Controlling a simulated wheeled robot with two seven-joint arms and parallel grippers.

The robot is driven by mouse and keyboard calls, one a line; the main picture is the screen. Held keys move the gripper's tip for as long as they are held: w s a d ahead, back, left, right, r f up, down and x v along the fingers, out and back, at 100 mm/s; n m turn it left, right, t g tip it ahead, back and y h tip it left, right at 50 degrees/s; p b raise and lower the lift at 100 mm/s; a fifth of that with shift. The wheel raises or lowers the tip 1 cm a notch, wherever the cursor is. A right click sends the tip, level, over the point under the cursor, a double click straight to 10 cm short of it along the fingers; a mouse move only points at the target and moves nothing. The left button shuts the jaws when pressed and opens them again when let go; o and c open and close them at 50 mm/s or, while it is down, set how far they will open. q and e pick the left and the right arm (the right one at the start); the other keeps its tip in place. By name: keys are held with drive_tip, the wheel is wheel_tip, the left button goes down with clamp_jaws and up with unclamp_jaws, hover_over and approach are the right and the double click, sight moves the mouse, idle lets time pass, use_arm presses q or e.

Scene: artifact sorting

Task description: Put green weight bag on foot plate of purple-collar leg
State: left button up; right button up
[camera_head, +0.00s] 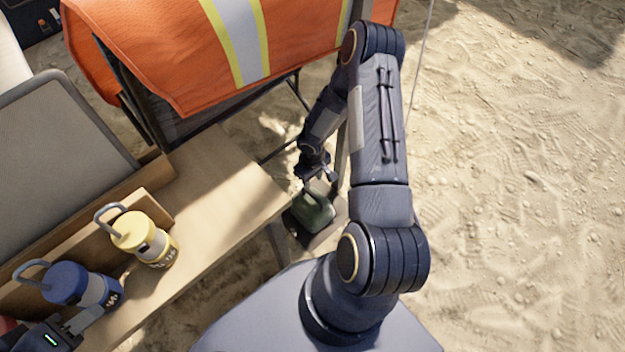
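The green weight bag (314,210) sits low beside the table's near right end, on a dark flat plate (328,236) at the base of a canopy leg (342,150). No purple collar shows; my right arm covers part of that leg. My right gripper (316,176) is just above the bag, with its fingertips seemingly spread; the bag appears to rest below them.
A wooden table (215,215) bears a yellow handled canister (140,237), a blue one (80,285) and a grey panel (55,160). An orange cloth with reflective stripes (170,50) hangs over a dark frame behind. Open sand (520,200) lies to the right.

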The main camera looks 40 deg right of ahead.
wheel_tip(320, 180, up, 25)
drive_tip(key=s+m+t, duration=0.1)
drive_tip(key=m+t, duration=0.1)
drive_tip(key=s+a+r+t+y, duration=0.3)
drive_tip(key=s+a+r, duration=1)
drive_tip(key=s, duration=0.3)
drive_tip(key=shift+s+a+r+m+t+y, duration=0.15)
drive_tip(key=shift+a+r+m+t+y, duration=0.2)
drive_tip(key=shift+r, duration=0.5)
